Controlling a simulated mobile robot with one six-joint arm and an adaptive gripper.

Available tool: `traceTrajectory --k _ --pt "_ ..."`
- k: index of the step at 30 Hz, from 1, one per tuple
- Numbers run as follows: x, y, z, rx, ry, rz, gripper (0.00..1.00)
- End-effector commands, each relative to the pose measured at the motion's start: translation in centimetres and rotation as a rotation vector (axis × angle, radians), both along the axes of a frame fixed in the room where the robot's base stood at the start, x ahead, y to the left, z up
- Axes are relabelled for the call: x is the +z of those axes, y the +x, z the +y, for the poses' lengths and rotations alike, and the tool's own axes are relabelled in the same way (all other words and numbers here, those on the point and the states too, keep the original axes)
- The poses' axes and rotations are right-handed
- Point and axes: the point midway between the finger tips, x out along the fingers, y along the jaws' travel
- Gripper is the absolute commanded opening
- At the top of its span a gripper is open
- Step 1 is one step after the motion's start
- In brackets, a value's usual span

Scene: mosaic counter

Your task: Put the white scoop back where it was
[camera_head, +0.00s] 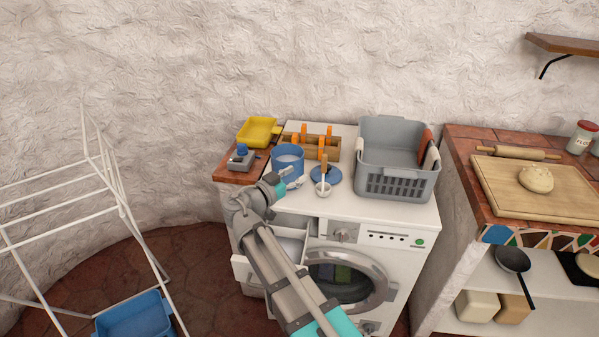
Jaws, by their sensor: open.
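The white scoop (323,188) is on top of the washing machine, at the front edge of a round blue lid (333,176). Its brownish handle points away, over the lid. A blue tub (275,161) with pale contents stands to the left of the lid. My gripper (297,181) is open, low in front of the tub and to the left of the scoop. It appears apart from the scoop, with nothing visible in it. The fingertips are small in this view, and their exact height above the top is hard to tell.
A wooden holder (334,152) with orange-handled things stands behind the tub and lid. A grey basket (402,186) stands to the right. A yellow tray (257,131) and a grey device (240,161) are at the left. The washing machine's front top (350,206) is clear; its drawer appears pulled out.

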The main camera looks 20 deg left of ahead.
Motion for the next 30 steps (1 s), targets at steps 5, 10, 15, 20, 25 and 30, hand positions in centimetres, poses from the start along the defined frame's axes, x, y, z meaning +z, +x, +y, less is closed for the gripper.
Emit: traceTrajectory --k 5,10,15,20,25,30 --pt "0.0 -0.07 0.02 0.0 0.0 0.0 0.58" --pt "0.0 -0.05 0.03 0.0 0.0 0.0 0.58" --pt "0.0 -0.05 0.03 0.0 0.0 0.0 0.58" --pt "0.0 -0.04 0.04 0.0 0.0 0.0 0.58" --pt "0.0 -0.04 0.01 0.0 0.0 0.0 0.58" --pt "-0.35 0.36 -0.9 -0.014 -0.005 0.022 0.58"
